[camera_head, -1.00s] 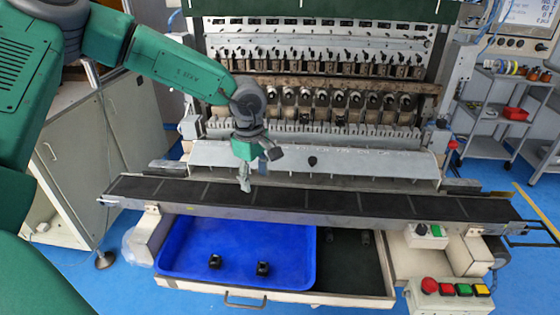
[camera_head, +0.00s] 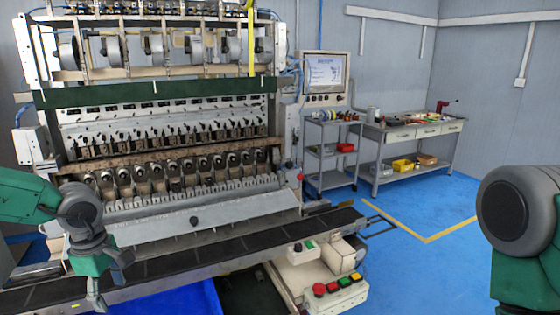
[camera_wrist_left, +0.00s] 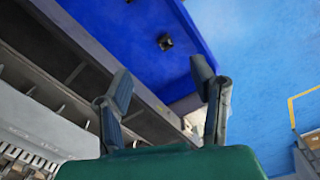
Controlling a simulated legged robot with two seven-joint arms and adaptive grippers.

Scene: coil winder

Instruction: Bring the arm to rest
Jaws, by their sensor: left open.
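My left arm comes in from the left in the head view, bent at its grey joint. Its gripper (camera_head: 97,290) hangs over the left part of the black conveyor-like rail in front of the coil winder. In the left wrist view the two fingers of the gripper (camera_wrist_left: 160,88) stand apart with nothing between them. My right arm shows only as a grey and green link at the right edge of the head view. Its gripper is out of the picture.
The coil winder (camera_head: 165,190) fills the left half. The black rail (camera_head: 200,258) runs before it, above a blue tray (camera_head: 185,302). A black part (camera_wrist_left: 165,42) lies in the tray. A button box (camera_head: 338,290) stands right of it. Shelves (camera_head: 333,150) and a workbench (camera_head: 415,135) are behind open blue floor.

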